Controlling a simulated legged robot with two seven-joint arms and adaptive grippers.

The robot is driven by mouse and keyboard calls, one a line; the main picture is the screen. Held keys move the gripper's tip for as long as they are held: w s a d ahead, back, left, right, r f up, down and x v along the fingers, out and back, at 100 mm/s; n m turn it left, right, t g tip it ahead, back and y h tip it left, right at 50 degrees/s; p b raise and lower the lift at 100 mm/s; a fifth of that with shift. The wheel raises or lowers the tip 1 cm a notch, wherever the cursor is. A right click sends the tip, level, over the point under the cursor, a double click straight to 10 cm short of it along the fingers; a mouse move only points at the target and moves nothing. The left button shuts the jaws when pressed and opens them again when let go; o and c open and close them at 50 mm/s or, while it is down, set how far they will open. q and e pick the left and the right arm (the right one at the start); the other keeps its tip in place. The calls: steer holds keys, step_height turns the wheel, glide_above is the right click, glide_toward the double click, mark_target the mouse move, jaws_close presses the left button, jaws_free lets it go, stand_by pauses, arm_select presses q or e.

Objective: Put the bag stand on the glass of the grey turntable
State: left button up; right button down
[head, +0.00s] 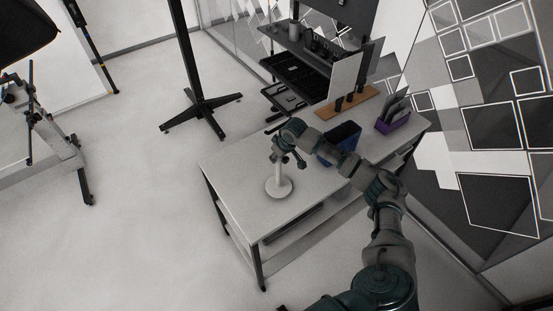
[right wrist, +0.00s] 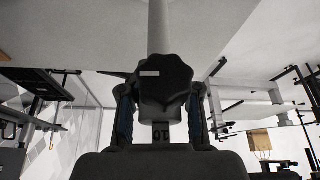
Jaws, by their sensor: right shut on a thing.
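The bag stand has a round white base (head: 279,187) and a thin pole, and is upright at the near left part of the grey table. In the right wrist view its pale pole (right wrist: 158,28) runs into a dark lobed knob (right wrist: 165,80). My right gripper (head: 288,152) is shut on the bag stand at this knob, with a finger on each side. I cannot tell whether the base touches the tabletop. I cannot make out the turntable's glass in either view. My left gripper is not in view.
The table (head: 233,170) also bears a dark blue bin (head: 341,140) and a purple organiser (head: 394,122). A dark shelf cart (head: 300,70) stands behind it. A black stand (head: 202,108) and a wheeled grey frame (head: 60,165) stand left, with open floor between.

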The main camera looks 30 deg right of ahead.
mark_target(279, 171)
steer(key=shift+f+p, duration=0.6)
steer(key=shift+f, duration=0.5)
steer(key=c, duration=0.8)
jaws_free()
steer(key=shift+s, duration=0.1)
steer(key=shift+f, duration=0.1)
